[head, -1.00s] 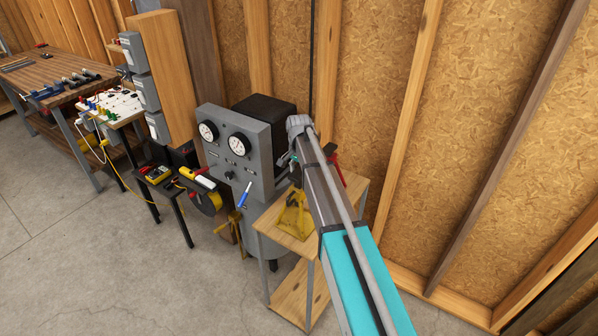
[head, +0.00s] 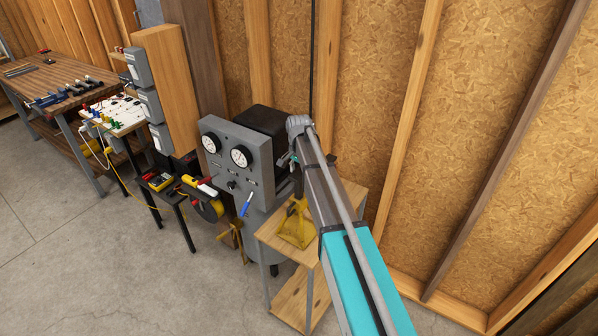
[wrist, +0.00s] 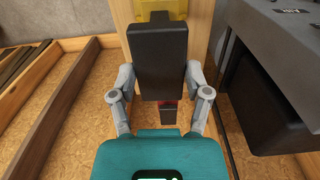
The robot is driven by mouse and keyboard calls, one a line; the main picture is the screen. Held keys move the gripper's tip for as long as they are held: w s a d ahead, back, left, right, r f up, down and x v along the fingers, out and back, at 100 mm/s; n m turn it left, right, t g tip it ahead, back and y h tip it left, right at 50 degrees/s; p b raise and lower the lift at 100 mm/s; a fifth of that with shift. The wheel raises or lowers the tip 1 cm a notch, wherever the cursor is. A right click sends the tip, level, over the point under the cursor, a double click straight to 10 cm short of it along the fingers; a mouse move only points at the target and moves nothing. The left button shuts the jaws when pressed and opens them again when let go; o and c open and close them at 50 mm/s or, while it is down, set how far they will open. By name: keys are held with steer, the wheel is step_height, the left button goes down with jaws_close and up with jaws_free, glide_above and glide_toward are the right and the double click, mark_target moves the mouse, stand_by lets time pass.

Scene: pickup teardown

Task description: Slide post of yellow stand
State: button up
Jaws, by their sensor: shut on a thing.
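The yellow stand (head: 295,230) is upright on a small wooden table in the head view, its wide base showing and its upper part running up beside my arm. In the wrist view, a yellow part (wrist: 163,9) shows at the top edge, just past the dark block at the front of my gripper (wrist: 162,28). The grey finger links are drawn in on both sides. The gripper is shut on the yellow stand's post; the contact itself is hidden.
The small wooden table (head: 352,191) stands near the board wall. A grey gauge panel (head: 224,160) is close on the left, and its side also fills the right of the wrist view. A small red bit (wrist: 171,104) shows below the dark block. Concrete floor is clear at front left.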

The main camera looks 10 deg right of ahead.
steer(key=o, duration=1.3)
steer(key=shift+s+r, duration=0.1)
steer(key=shift+o, duration=0.2)
